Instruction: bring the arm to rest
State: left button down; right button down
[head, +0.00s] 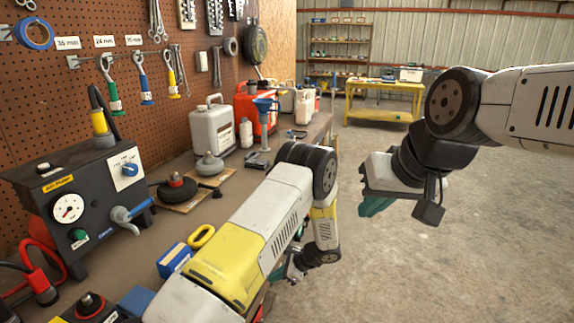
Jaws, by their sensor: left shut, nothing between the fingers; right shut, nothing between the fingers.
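My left arm, white and yellow, comes in from the bottom of the head view and bends down at its dark elbow. My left gripper (284,272) hangs beside the bench's front edge, partly hidden behind the forearm. It is shut and empty. My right arm comes in from the right edge. My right gripper (377,204), with teal finger parts, is shut and empty. It is in the air over the concrete floor, apart from the bench and from my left arm.
The workbench (228,183) runs along the pegboard (110,60). On it stand a gauge box (75,205), a grey jerrycan (213,130), red cans and a blue funnel (265,110). A yellow table (384,102) stands at the back. The floor (480,250) at the right is clear.

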pick_arm(q)
jog(key=s+a+r+n+h, duration=0.2)
jog(key=r+n, duration=0.1)
jog(key=r, duration=0.7)
jog(key=s+a+r+n+g+h, duration=0.15)
jog(key=r+n, duration=0.25)
jog(key=r, duration=0.5)
jog(key=s+a+r+n+h, duration=0.1)
jog(key=a+r+n, duration=0.2)
jog(key=r, duration=0.7)
jog(key=s+a+r+n+t+h, duration=0.3)
jog(key=s+r+n, duration=0.6)
jog(key=s+r, duration=0.8)
jog(key=s+t+h, duration=0.2)
jog(key=s+h, duration=0.1)
jog(key=shift+s+r, duration=0.2)
jog(key=shift+s, duration=0.15)
